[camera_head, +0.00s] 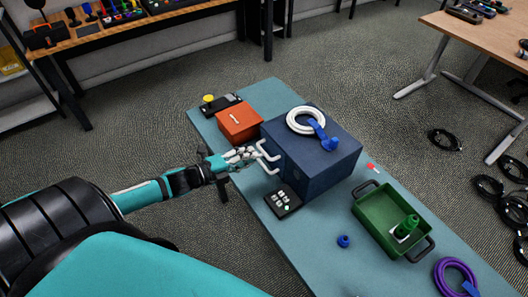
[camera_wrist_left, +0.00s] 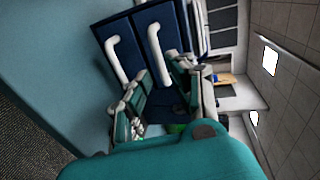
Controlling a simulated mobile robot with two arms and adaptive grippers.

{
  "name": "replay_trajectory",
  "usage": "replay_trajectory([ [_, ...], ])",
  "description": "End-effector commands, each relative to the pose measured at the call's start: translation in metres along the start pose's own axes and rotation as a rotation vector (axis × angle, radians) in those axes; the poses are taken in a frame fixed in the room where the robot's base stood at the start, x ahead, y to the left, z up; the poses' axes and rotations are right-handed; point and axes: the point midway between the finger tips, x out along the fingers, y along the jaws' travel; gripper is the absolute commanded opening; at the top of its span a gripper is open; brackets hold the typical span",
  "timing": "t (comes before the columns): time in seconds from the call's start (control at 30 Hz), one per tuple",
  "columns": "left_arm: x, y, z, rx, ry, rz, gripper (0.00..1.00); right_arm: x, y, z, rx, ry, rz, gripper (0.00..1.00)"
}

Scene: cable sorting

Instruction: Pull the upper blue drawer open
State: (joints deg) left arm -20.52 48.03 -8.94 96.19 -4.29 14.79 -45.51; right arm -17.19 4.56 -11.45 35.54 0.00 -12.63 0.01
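A dark blue two-drawer cabinet (camera_head: 325,172) stands on the teal table, both drawers shut. Its white upper handle (camera_head: 266,150) and lower handle (camera_head: 266,164) face my left gripper (camera_head: 247,157). The left wrist view is turned sideways; there the upper handle (camera_wrist_left: 154,50) is the right one and the lower handle (camera_wrist_left: 120,55) the left one. My left gripper (camera_wrist_left: 158,92) looks open there, its fingers spread near the handle ends. The upper handle appears to lie between them; I cannot tell whether they touch it. My right gripper is out of view.
A white cable coil (camera_head: 292,121) with a blue plug lies on the cabinet. An orange box (camera_head: 240,135) stands beside it. A dark keypad (camera_head: 271,205) lies in front. A green tray (camera_head: 375,232), a small blue part (camera_head: 344,241) and a purple coil (camera_head: 441,278) are to the right.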

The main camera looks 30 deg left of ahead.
Motion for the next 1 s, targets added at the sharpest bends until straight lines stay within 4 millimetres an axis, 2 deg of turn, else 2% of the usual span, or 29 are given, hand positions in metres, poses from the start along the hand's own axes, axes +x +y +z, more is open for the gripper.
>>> replay_trajectory([
  [0.03, 0.011, -0.002, 0.001, 0.001, -0.002, -0.004, 0.21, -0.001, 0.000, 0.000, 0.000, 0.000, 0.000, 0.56],
  [0.2, 0.037, -0.002, 0.001, 0.001, -0.001, -0.003, 0.21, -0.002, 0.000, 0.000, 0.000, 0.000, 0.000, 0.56],
  [0.4, 0.055, 0.000, 0.001, 0.000, -0.001, 0.000, 0.21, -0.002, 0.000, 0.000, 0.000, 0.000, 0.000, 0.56],
  [0.73, 0.058, 0.000, 0.000, 0.000, -0.001, 0.001, 0.21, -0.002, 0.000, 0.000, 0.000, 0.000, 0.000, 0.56],
  [0.77, 0.058, 0.000, 0.000, 0.000, -0.001, 0.001, 0.20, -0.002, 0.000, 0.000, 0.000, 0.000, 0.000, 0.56],
  [0.9, 0.058, 0.000, 0.000, 0.000, -0.001, 0.001, 0.01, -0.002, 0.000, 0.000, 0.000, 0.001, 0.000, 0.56],
  [1.0, 0.058, 0.000, 0.000, 0.000, -0.001, 0.001, 0.00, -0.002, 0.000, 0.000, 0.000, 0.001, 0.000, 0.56],
])
